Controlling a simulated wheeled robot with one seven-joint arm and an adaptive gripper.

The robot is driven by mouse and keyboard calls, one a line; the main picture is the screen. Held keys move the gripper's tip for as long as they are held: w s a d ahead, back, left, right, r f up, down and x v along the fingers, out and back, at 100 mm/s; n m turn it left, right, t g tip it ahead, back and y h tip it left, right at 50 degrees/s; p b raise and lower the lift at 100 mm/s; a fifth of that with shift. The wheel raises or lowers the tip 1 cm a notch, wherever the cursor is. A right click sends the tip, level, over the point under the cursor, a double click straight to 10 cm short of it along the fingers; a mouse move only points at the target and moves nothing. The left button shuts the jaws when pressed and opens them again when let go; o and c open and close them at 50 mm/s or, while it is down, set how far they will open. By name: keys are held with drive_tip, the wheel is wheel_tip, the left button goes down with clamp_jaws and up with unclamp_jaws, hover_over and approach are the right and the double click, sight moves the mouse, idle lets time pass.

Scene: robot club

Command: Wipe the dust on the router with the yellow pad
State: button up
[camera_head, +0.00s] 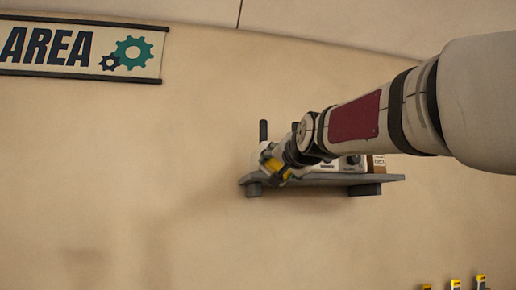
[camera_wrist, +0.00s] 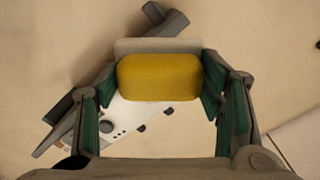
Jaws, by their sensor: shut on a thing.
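My gripper (camera_wrist: 160,88) is shut on the yellow pad (camera_wrist: 158,77), which has a pale backing, between its green-lined fingers. In the head view my gripper (camera_head: 273,164) and the yellow pad (camera_head: 275,167) are at the left end of a wall shelf. A white device that looks like the router (camera_wrist: 128,114) shows behind and below the pad in the wrist view, partly covered by pad and fingers. In the head view my arm hides most of it. I cannot make out dust or tell whether the pad touches the router.
The grey shelf (camera_head: 320,181) juts from the beige wall. A dark upright antenna-like rod (camera_head: 263,131) stands at its left end, and a small brown box (camera_head: 379,163) at its right. A sign (camera_head: 80,48) hangs upper left. Several yellow-topped items (camera_head: 454,283) are at bottom right.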

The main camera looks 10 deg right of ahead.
wheel_tip(320, 180, up, 5)
drive_tip(key=s, duration=0.2)
drive_tip(key=shift+t, duration=0.3)
drive_tip(key=shift+w+a+r+b, duration=0.1)
drive_tip(key=shift+w+b, duration=0.1)
drive_tip(key=shift+w, duration=1.3)
drive_tip(key=shift+w+a+r+b, duration=0.1)
drive_tip(key=shift+w+b, duration=0.05)
drive_tip(key=shift+w, duration=1.35)
drive_tip(key=shift+w+d, duration=0.1)
drive_tip(key=shift+w, duration=0.85)
drive_tip(key=shift+d, duration=0.1)
drive_tip(key=d+p, duration=0.5)
drive_tip(key=d, duration=0.5)
drive_tip(key=shift+d, duration=0.3)
drive_tip(key=shift+f+p, duration=0.15)
drive_tip(key=shift+p, duration=0.15)
